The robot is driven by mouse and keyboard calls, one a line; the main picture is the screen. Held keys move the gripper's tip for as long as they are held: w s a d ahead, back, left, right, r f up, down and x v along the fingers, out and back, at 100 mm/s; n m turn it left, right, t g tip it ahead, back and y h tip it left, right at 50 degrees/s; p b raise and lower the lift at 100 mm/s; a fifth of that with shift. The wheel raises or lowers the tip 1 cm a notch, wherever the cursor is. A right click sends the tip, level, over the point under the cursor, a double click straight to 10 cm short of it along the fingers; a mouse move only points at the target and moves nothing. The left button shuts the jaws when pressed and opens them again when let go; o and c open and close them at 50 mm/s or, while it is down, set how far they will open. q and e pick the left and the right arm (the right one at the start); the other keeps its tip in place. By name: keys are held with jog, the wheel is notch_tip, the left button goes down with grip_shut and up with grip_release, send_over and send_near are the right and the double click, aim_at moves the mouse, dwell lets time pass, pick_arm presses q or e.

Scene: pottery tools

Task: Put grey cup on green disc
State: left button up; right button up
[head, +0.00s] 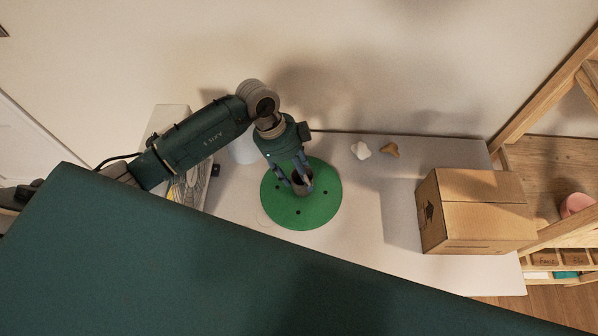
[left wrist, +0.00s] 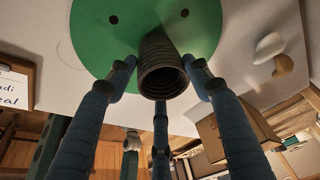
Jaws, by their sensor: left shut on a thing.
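The green disc (head: 322,212) lies flat on the white table. My left gripper (head: 300,182) is over the disc, shut on the grey cup (head: 297,188). In the left wrist view the cup (left wrist: 161,67) is a dark grey, ribbed cylinder with its open mouth toward the camera, between the fingers (left wrist: 160,85). The green disc (left wrist: 95,45) shows behind the cup. I cannot tell whether the cup's base touches the disc. My right gripper is not in view.
A cardboard box (head: 470,212) stands at the right of the table (head: 375,260). A white piece (head: 361,150) and a brown piece (head: 390,150) lie near the back edge. A white container (head: 243,151) is partly hidden behind my left arm. A wooden shelf (head: 545,165) stands at the far right.

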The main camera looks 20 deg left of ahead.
pick_arm(q)
jog(key=shift+s, duration=0.1)
jog(key=o, duration=1.4)
jog(key=shift+a+r, duration=0.1)
jog(key=shift+r, duration=0.2)
jog(key=shift+b+v, duration=1.25)
jog(key=shift+v, duration=4.45)
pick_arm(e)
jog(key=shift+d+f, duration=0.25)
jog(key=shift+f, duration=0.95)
